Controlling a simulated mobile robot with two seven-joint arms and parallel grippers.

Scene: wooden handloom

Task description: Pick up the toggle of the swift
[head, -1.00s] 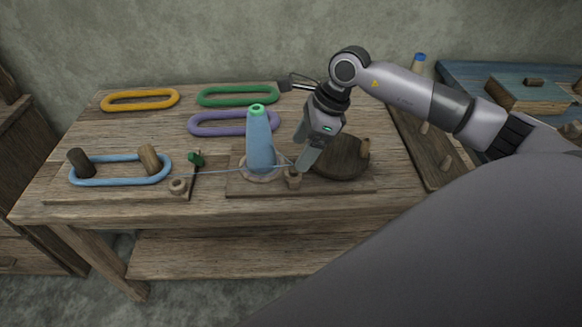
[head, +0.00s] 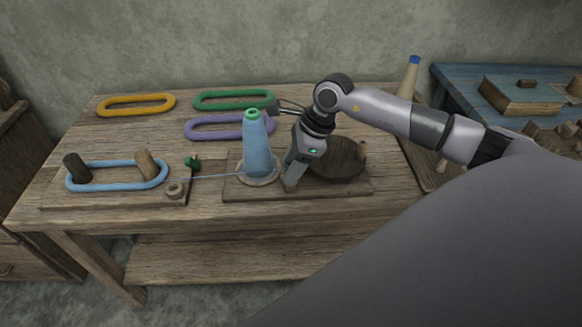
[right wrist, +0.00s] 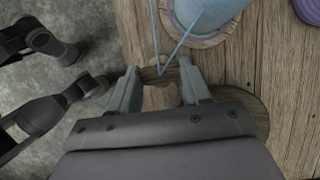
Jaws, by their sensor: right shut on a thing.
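My right gripper (head: 291,182) is low at the front of the middle board, just right of the blue cone (head: 256,150). In the right wrist view its fingers (right wrist: 158,78) are shut on a small wooden toggle (right wrist: 160,74). Blue yarn (right wrist: 170,62) runs in a V to the toggle. At the left, a blue skein (head: 118,185) lies around two wooden pegs on a board. A small round wooden piece (head: 175,190) sits at that board's right end. The fingers mostly hide the toggle in the head view. My left gripper is not seen.
A dark round disc (head: 337,157) with a small peg is right of the gripper. Yellow (head: 136,104), green (head: 232,99) and purple (head: 215,134) skeins lie behind. A small green piece (head: 192,162) is near the swift. A blue table (head: 470,85) stands at the right.

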